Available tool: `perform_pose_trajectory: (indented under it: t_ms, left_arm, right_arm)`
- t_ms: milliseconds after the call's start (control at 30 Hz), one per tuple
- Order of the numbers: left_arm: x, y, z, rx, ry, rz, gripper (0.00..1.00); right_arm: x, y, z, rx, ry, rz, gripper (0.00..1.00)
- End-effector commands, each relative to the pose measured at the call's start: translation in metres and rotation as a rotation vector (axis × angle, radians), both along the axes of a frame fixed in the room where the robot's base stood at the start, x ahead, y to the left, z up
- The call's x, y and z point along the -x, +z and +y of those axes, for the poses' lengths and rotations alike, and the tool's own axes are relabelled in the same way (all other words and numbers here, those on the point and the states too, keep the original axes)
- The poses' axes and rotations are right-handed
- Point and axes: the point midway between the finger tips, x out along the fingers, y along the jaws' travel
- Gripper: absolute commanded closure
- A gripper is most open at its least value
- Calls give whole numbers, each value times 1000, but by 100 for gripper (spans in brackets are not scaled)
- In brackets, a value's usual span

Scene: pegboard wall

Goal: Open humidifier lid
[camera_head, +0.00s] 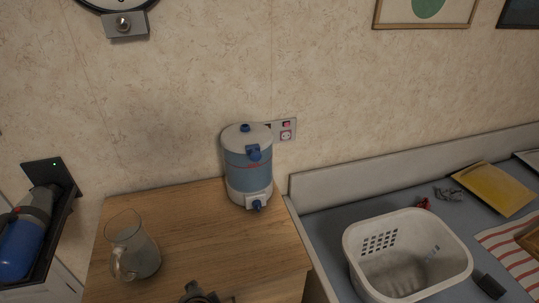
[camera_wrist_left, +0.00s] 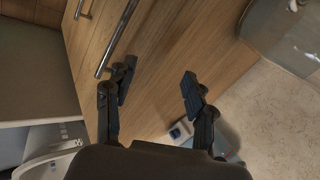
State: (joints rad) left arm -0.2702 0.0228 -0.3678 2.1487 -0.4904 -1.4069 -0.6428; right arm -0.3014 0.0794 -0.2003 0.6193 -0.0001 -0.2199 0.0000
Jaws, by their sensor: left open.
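The humidifier (camera_head: 249,172) stands upright at the back right of the wooden cabinet top. It has a blue-grey body, white base and a blue spigot low on its front. Its pale round lid (camera_head: 238,136) with a blue knob sits on top and looks closed. A blue latch-like part shows at the front just below the lid. My left gripper (camera_head: 203,296) shows only partly at the bottom edge, in front of the humidifier and well apart from it. In the left wrist view my left gripper (camera_wrist_left: 156,88) is open, with nothing between its fingers. My right gripper is not seen.
A glass pitcher (camera_head: 142,255) stands at the left of the wooden cabinet top (camera_head: 185,220). A white basket (camera_head: 352,236) sits on the lower grey counter at right. A wall socket (camera_head: 286,136) is behind the humidifier. The wood between pitcher and humidifier is clear.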

Motion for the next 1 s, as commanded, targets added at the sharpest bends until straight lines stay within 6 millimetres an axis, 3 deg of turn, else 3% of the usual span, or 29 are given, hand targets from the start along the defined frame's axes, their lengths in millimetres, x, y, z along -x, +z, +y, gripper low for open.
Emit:
perform_pose_trajectory:
  t_ms: [367,467,600,700,800,1000]
  left_arm:
    - [-79,52,-40,-481,-370,-103,46]
    - [-108,80,-62,-709,-505,-139,46]
    - [-148,137,-107,-1131,-688,-184,46]
    - [-164,171,-135,-1390,-761,-193,46]
    - [-170,192,-153,-1552,-791,-193,46]
    - [-182,202,-157,-1630,-801,-185,46]
  right_arm:
    - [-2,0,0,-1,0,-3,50]
    - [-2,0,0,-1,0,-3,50]
    - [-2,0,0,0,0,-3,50]
    - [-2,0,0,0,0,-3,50]
    - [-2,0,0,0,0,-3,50]
    - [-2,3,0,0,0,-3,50]
